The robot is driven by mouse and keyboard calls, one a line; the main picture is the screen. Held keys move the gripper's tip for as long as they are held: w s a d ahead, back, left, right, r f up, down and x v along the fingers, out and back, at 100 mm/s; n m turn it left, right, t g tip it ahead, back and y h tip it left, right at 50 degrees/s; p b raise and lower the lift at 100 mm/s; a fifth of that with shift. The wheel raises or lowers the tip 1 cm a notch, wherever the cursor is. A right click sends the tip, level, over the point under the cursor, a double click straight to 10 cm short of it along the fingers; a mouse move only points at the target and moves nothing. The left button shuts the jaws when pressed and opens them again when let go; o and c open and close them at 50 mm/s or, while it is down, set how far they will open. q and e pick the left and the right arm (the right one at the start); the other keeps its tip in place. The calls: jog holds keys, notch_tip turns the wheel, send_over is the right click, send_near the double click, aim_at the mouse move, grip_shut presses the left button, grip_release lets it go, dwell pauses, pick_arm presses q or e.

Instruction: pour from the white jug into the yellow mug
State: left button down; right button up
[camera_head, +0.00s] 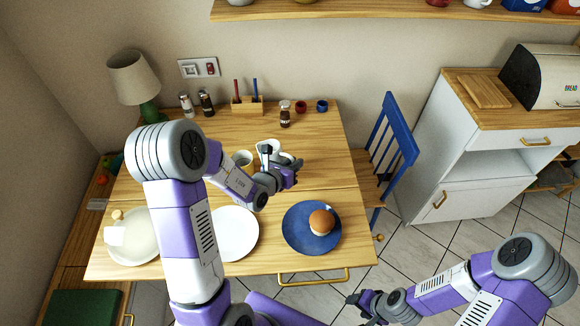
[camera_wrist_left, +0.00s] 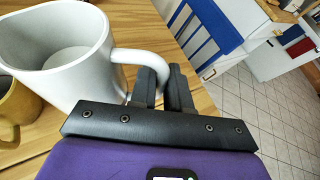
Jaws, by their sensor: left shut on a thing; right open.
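The white jug (camera_head: 266,146) is on or just above the wooden table, partly hidden behind my left arm. In the left wrist view the white jug (camera_wrist_left: 60,85) shows its open top and a pale grey inside. My left gripper (camera_head: 293,172) is shut on the jug's handle, which passes between its fingers (camera_wrist_left: 163,88). The yellow mug (camera_head: 243,157) stands just left of the jug, and part of it shows at the left edge of the wrist view (camera_wrist_left: 14,112). My right gripper (camera_head: 362,299) is open and empty, low in front of the table.
A white plate (camera_head: 238,235), a blue plate (camera_head: 297,236) with a bun (camera_head: 321,222), and a pale plate (camera_head: 143,245) lie along the front. A dark bottle (camera_head: 285,115) stands behind. A blue chair (camera_head: 388,150) is at the right. Table right of the jug is clear.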

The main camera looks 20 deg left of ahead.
aim_at(281, 157)
pick_arm(q)
jog(key=shift+a+f+n+y, duration=0.2)
jog(key=shift+a+n+y, duration=0.25)
jog(key=shift+n+y, duration=0.05)
jog(key=shift+a+n, duration=0.3)
jog(key=shift+a+r+n+p, duration=0.3)
jog(key=shift+a+r+p, duration=0.05)
jog(key=shift+a, duration=0.15)
jog(key=shift+a+r+n+t+h+p, duration=0.15)
jog(key=shift+a+r+n+h+p, duration=0.2)
jog(key=shift+a+p, duration=0.15)
jog(key=shift+a+r+n+t+h+p, duration=0.15)
jog(key=shift+a+r+n+h+p, duration=0.05)
jog(key=shift+a+n+h+p, duration=0.25)
jog(key=shift+f, duration=0.15)
jog(key=shift+a+r+n+h+p, duration=0.25)
jog(key=shift+r+n+p, duration=0.2)
jog(key=shift+r+p, duration=0.35)
jog(key=shift+a+r+n+h+p, duration=0.15)
jog(key=shift+a+r+n+p, duration=0.3)
jog(key=shift+p, duration=0.55)
jog(key=shift+a+r+n+t+h+p, duration=0.2)
jog(key=shift+a+r+n+p, duration=0.25)
jog(key=shift+r+p, duration=0.4)
jog(key=shift+a+r+n+t+h+p, duration=0.1)
jog(key=shift+a+r+n+h+p, duration=0.2)
jog(key=shift+r+n+p, duration=0.5)
